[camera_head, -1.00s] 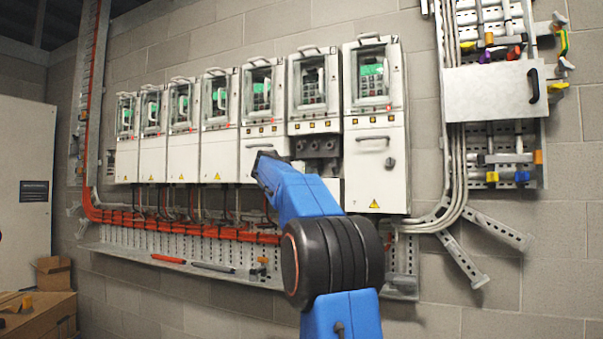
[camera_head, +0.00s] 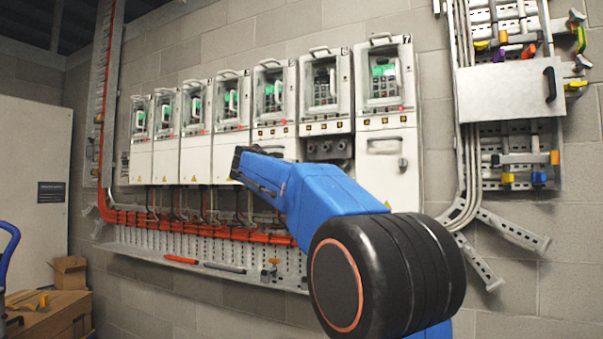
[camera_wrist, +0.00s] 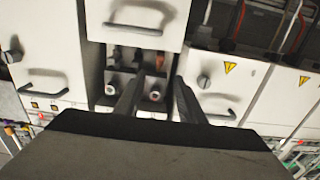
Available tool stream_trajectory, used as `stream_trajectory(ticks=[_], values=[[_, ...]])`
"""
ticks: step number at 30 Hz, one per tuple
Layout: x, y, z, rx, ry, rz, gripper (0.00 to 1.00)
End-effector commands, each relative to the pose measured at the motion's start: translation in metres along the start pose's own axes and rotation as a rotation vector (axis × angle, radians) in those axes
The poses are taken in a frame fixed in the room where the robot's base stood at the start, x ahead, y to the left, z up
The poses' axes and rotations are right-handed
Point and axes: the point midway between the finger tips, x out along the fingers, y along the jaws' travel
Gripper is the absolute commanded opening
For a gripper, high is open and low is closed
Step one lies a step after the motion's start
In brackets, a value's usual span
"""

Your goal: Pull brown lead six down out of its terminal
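Drive six (camera_head: 325,95) is second from the right in the row, with its lower bay (camera_head: 326,147) uncovered and dark terminals showing. In the wrist view the open bay (camera_wrist: 134,58) holds round light-ringed terminals (camera_wrist: 110,90) and small orange-brown parts near its middle. I cannot tell which of these is brown lead six. My gripper (camera_wrist: 155,98) has its two dark fingers apart, in front of the bay, with a terminal visible between them. I see nothing held. In the head view my blue arm reaches up to the drives, and my fingers cannot be made out.
Drive seven (camera_head: 388,110) stands close on the right, other drives on the left. Orange cables (camera_head: 200,222) run below the row above a perforated tray (camera_head: 190,250). A panel with a handle (camera_wrist: 135,28) borders the bay. Cardboard boxes (camera_head: 50,310) stand at lower left.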

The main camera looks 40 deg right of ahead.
Motion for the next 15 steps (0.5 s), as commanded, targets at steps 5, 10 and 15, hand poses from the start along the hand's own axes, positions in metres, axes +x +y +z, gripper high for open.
stream_trajectory(ticks=[5, 10, 15], values=[[-0.018, 0.000, 0.000, 0.000, 0.000, -0.001, 0.36], [-0.023, 0.000, 0.000, 0.000, 0.000, 0.000, 0.36], [-0.022, 0.000, 0.000, 0.000, 0.000, 0.000, 0.36]])
